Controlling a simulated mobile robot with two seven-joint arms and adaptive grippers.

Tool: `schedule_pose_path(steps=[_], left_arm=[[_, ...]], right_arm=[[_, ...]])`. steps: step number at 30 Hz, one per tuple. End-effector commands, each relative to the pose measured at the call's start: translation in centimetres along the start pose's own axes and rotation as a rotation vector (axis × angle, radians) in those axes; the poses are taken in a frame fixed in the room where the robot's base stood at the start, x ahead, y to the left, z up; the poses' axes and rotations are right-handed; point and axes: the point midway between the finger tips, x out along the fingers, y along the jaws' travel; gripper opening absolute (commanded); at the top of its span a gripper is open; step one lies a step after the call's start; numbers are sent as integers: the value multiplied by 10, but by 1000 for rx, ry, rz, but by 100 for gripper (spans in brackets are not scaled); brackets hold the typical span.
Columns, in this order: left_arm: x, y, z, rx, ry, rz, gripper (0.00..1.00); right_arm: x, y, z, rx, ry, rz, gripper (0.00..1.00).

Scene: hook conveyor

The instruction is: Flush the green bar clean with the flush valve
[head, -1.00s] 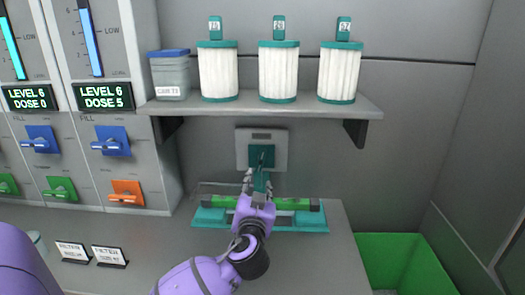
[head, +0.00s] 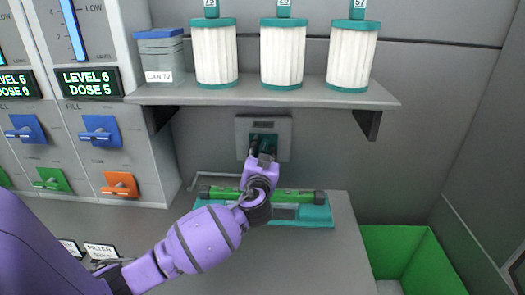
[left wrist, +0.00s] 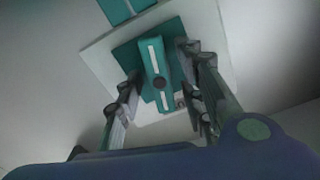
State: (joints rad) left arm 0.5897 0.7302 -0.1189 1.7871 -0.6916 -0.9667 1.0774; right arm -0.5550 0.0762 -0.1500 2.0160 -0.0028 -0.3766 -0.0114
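The flush valve (head: 243,128) is a grey plate on the back wall below the shelf, with a dark teal handle. In the left wrist view its teal handle (left wrist: 153,60) carries a white stripe. My left gripper (head: 263,154) is at the handle, hiding part of it. In the left wrist view my left gripper's fingers (left wrist: 160,78) are spread on either side of the handle, with gaps visible. The green bar (head: 225,195) lies level in a teal tray (head: 318,213) on the counter, behind and below my left wrist, partly hidden. My right gripper is not in view.
A shelf (head: 270,95) above holds white filters (head: 282,55) and a grey can (head: 160,58). Dispensers with blue, green and orange levers (head: 120,185) stand at left. A green bin (head: 405,255) is at right. Small cards (head: 101,252) stand on the counter.

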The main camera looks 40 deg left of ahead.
Motion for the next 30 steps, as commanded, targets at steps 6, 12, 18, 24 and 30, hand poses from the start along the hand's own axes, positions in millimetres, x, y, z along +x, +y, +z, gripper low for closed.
schedule_pose_path(steps=[6,12,18,24,30], left_arm=[[6,0,0,0,0,1,36],[5,0,0,0,-1,0,27],[5,0,0,0,-1,0,0],[5,0,0,2,-1,1,0],[5,0,0,45,-2,0,0]], right_arm=[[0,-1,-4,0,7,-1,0],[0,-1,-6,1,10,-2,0],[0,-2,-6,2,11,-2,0],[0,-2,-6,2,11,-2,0],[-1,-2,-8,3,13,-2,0]])
